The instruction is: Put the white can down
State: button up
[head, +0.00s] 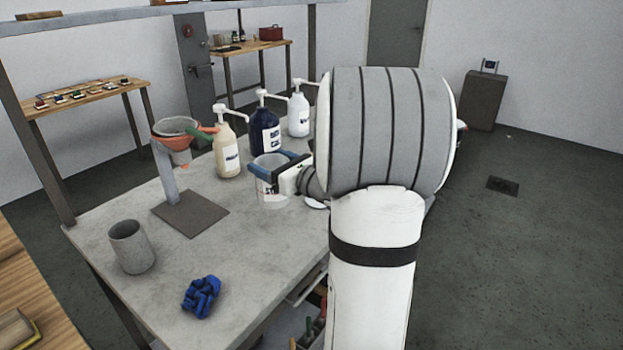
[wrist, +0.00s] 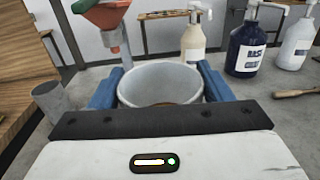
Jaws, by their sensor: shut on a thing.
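The white can (head: 270,190) is an open-topped pale can with a dark printed label, near the middle of the grey table. My gripper (head: 265,168) reaches in from the right and is shut on it, with blue fingers on either side near the rim. In the wrist view, the can's rim (wrist: 160,72) shows upright between the two blue fingers (wrist: 160,88). Some brownish content shows inside. The can's base looks close to the tabletop, but I cannot tell whether it touches.
Three pump bottles, cream (head: 226,155), dark blue (head: 265,135) and white (head: 299,117), stand behind the can. A stand (head: 190,208) holding an orange-rimmed funnel is to the left.

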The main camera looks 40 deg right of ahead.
aim_at(274, 197)
jog(key=f, duration=0.6)
jog(key=shift+w, duration=0.3)
jog(key=shift+f+b, duration=0.4)
jog(key=shift+f, duration=1.55)
jog(key=shift+f, duration=0.2)
jog(key=o, duration=1.5)
jog(key=shift+r, duration=0.2)
